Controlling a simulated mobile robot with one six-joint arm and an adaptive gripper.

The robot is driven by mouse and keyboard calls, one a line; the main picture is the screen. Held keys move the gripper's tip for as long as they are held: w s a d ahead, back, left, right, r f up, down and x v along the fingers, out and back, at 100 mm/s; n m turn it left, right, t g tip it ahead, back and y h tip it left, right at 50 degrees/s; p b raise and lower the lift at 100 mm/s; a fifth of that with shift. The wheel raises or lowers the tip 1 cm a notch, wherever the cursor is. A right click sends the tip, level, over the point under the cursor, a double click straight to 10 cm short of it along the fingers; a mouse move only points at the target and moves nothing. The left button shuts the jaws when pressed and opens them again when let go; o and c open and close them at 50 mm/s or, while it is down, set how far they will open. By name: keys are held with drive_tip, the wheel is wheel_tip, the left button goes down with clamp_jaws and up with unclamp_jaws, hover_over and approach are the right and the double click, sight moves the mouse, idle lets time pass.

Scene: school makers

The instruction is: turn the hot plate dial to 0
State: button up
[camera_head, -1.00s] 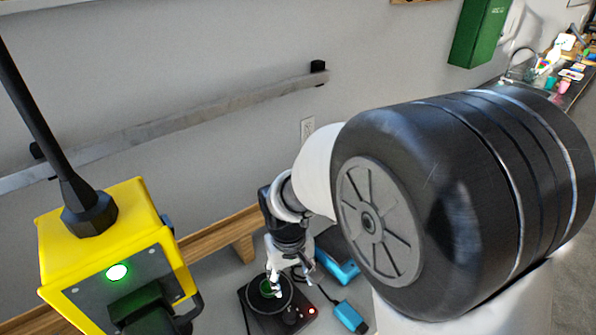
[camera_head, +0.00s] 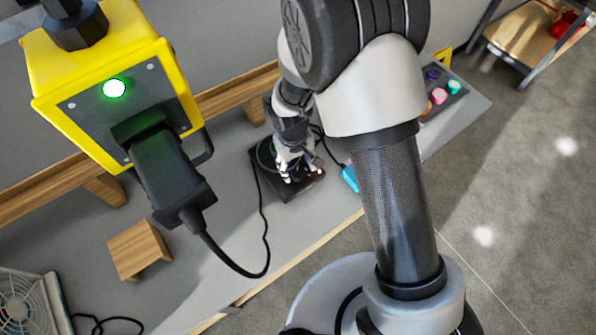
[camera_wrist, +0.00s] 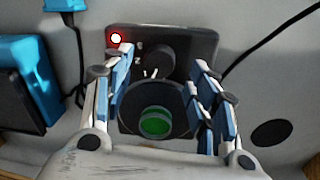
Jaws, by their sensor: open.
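The black hot plate (camera_head: 293,190) sits on the grey bench in the head view, partly hidden by my gripper (camera_head: 290,170). In the wrist view, the hot plate (camera_wrist: 195,42) has a lit red light (camera_wrist: 116,38) and a round black dial (camera_wrist: 157,59) with pale marks beside it. A green round thing (camera_wrist: 156,122) is on its dark round plate (camera_wrist: 128,112). My gripper (camera_wrist: 161,68) is open, its fingers on both sides of the dial and apart from it. The dial's exact setting cannot be read.
A yellow box (camera_head: 100,60) with a green light hangs at the left, its black cable looping over the bench (camera_head: 225,210). A blue item (camera_head: 349,178) lies right of the hot plate. A small wooden block (camera_head: 139,249) stands at lower left.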

sight(298, 173)
drive_tip(key=shift+w+d+f+b, duration=0.15)
drive_tip(key=shift+f+b, duration=0.15)
drive_tip(key=shift+f, duration=1.4)
drive_tip(key=shift+c, duration=0.5)
